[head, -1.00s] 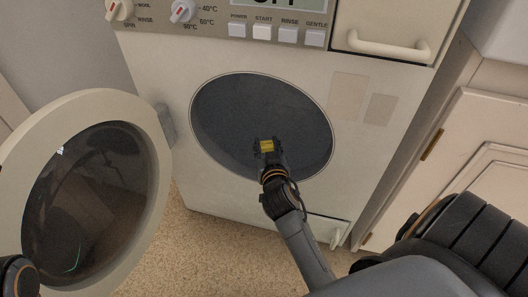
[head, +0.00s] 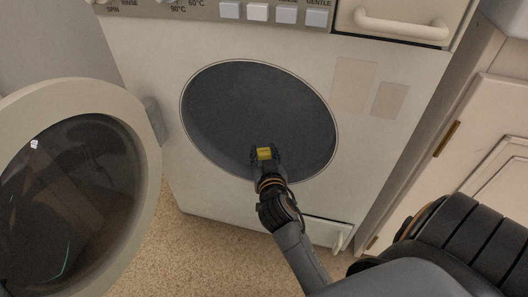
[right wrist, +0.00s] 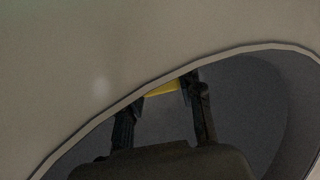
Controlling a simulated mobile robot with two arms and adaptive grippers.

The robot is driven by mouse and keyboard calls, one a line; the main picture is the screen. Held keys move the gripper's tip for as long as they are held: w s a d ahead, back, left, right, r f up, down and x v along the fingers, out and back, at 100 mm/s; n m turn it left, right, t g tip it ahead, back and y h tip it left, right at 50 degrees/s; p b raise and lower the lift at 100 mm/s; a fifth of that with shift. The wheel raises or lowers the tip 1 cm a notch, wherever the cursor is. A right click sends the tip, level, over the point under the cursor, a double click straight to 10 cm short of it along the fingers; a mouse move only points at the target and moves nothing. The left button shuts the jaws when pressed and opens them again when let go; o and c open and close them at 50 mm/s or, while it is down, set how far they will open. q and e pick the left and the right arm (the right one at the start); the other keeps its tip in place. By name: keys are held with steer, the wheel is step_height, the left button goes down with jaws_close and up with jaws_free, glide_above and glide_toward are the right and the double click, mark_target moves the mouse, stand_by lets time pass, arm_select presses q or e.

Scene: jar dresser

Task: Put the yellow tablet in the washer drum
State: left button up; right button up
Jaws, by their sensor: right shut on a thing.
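The yellow tablet (head: 264,154) is held between the fingers of my right gripper (head: 265,156), which is shut on it. In the head view they show against the dark washer drum (head: 260,105), at the lower part of its round opening. In the right wrist view the yellow tablet (right wrist: 162,89) shows between the two fingertips of my right gripper (right wrist: 165,92), partly cut off by the rim of the opening. The fingertips lie at or just past that rim. My left gripper is not in view.
The round washer door (head: 140,215) stands open at the left. The washer front (head: 385,65) surrounds the opening, with a drawer handle (head: 400,25) at the top right. A white cabinet (head: 495,130) stands at the right. Speckled floor (head: 190,245) shows below.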

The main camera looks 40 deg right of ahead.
steer(key=shift+f, duration=0.4)
steer(key=o, duration=0.9)
steer(key=shift+o, duration=0.2)
steer(key=shift+r, duration=0.1)
